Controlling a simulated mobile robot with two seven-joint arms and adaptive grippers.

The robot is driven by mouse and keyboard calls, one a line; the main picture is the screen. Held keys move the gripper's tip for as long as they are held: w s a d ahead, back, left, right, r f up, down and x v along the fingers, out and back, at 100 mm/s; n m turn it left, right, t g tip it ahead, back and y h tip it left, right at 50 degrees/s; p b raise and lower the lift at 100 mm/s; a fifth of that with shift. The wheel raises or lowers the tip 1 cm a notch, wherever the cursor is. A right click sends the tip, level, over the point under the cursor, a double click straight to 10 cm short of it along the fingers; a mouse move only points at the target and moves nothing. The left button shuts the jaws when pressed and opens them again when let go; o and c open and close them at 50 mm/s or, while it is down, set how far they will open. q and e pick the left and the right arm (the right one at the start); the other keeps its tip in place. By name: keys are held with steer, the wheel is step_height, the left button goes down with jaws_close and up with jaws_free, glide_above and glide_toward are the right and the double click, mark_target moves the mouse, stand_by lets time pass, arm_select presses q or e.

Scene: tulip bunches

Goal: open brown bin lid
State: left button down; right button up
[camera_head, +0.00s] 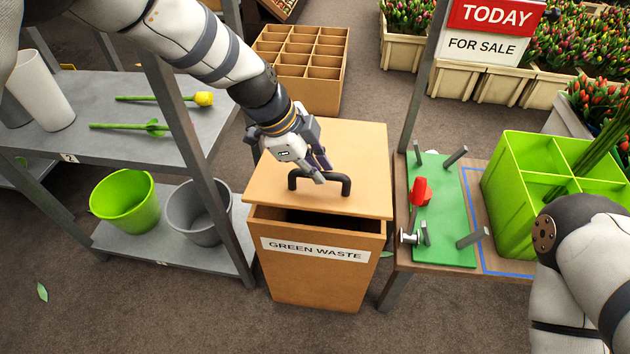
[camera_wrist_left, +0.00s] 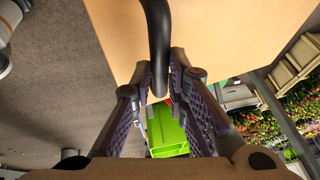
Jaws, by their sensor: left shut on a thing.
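The brown bin (camera_head: 318,284), labelled GREEN WASTE, stands on the floor between the shelf and the table. Its flat lid (camera_head: 345,150) sits over it, with a dark gap showing below the lid's front edge. A black bar handle (camera_head: 333,193) is on the lid. My left gripper (camera_head: 316,174) is shut on this handle, coming from behind it. In the left wrist view the handle (camera_wrist_left: 157,35) runs down between the fingers of my left gripper (camera_wrist_left: 162,82). My right arm shows at the lower right, its gripper out of view.
A grey shelf (camera_head: 110,148) with buckets and two loose tulips stands left. Right is a table with a green pegboard (camera_head: 442,190) and a green divided crate (camera_head: 500,190). A wooden compartment box (camera_head: 325,90) stands behind the bin. Floor in front is clear.

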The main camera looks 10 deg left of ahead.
arm_select(q)
steer(key=w+r+b, duration=0.1)
steer(key=w+r, duration=0.7)
steer(key=r, duration=0.3)
steer(key=shift+w+r+b, duration=0.3)
steer(key=shift+w+b, duration=0.05)
steer(key=shift+w, duration=0.05)
steer(key=shift+a, duration=0.1)
